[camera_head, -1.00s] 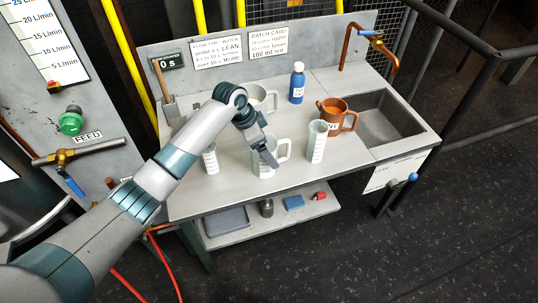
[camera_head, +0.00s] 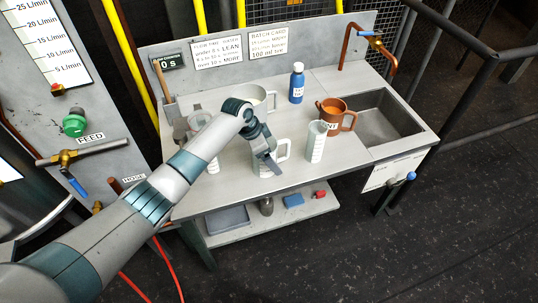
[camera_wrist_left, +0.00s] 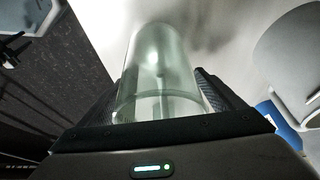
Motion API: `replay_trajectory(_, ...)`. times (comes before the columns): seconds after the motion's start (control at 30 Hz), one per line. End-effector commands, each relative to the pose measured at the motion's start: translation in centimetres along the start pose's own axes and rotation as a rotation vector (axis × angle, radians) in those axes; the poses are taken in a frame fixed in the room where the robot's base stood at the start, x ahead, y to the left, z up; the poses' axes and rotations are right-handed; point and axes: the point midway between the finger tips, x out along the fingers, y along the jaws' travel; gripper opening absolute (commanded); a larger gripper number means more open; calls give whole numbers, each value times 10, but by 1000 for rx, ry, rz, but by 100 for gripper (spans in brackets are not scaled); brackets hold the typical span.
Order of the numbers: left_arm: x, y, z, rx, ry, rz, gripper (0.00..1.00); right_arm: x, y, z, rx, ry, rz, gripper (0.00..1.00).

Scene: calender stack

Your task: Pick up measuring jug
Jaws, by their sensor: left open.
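The measuring jug (camera_head: 283,150) is clear, with a pale handle on its right, and stands on the grey bench in the head view. My left gripper (camera_head: 269,163) is in front of it and hides much of its body. In the left wrist view a clear, round-walled vessel (camera_wrist_left: 158,70) lies between the two dark fingers of my open left gripper (camera_wrist_left: 160,95), one finger on each side. I cannot tell whether the fingers touch it. My right gripper is not in view.
A clear graduated cylinder (camera_head: 316,142) stands close to the right, with a brown jug (camera_head: 333,117) behind it. A white jug (camera_head: 262,101) and blue bottle (camera_head: 297,83) stand farther back. A sink (camera_head: 384,127) is at the right. The bench front right of my gripper is clear.

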Motion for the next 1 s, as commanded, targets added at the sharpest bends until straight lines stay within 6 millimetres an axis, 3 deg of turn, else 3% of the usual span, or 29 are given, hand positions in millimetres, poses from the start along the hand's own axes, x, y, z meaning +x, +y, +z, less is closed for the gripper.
replay_trajectory(0.17,9,0,0,0,0,0,88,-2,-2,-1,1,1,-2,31)
replay_trajectory(0.6,10,0,0,1,0,-1,88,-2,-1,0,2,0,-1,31)
replay_trajectory(0.63,10,0,0,1,0,-1,86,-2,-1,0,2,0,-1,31)
replay_trajectory(0.8,9,0,0,1,0,-1,45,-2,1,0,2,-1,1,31)
replay_trajectory(0.83,9,0,0,1,0,-1,41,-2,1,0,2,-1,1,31)
replay_trajectory(1.0,9,0,0,1,0,-1,41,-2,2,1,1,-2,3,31)
